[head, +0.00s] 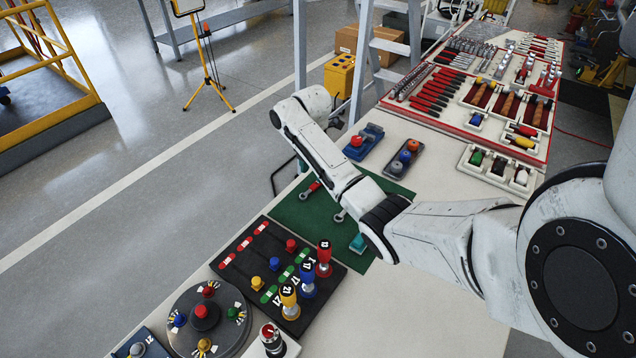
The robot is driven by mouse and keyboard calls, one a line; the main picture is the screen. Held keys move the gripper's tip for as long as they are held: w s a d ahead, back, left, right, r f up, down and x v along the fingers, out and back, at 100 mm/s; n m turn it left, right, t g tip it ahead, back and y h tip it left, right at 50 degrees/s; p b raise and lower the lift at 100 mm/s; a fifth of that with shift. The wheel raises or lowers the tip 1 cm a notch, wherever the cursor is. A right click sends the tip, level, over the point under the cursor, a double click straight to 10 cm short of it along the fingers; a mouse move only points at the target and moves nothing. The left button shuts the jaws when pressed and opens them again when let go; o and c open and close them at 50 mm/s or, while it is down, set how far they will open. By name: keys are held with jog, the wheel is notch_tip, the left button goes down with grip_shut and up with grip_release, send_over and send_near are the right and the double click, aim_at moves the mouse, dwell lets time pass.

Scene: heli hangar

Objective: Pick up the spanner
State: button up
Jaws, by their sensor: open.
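A small spanner with a red handle (313,188) and a grey ring end lies on the green mat (290,212), left of my white forearm. A second grey ring-ended tool (340,215) lies on the same mat, partly covered by my forearm. I cannot tell which of the two is the task's spanner. A teal block (358,243) sits at the mat's near edge. My arm reaches across the table over the mat, with its wrist bend above the table's left edge. My gripper cannot be made out; the arm hides that region.
A black board (235,262) with coloured pegs and a round dial plate (232,325) stand nearer me. Two button boxes, one blue (366,143) and one dark (404,160), stand beyond the mat. A red-edged tool tray (450,130) fills the far table. A stepladder (388,45) stands behind.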

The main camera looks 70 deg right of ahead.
aim_at(314, 185)
jog(key=shift+s+d+f, duration=0.1)
jog(key=shift+d+f, duration=0.05)
jog(key=shift+f, duration=1.2)
jog(key=shift+s+d+f, duration=0.1)
jog(key=shift+f, duration=1.25)
jog(key=shift+w, duration=0.1)
grip_shut()
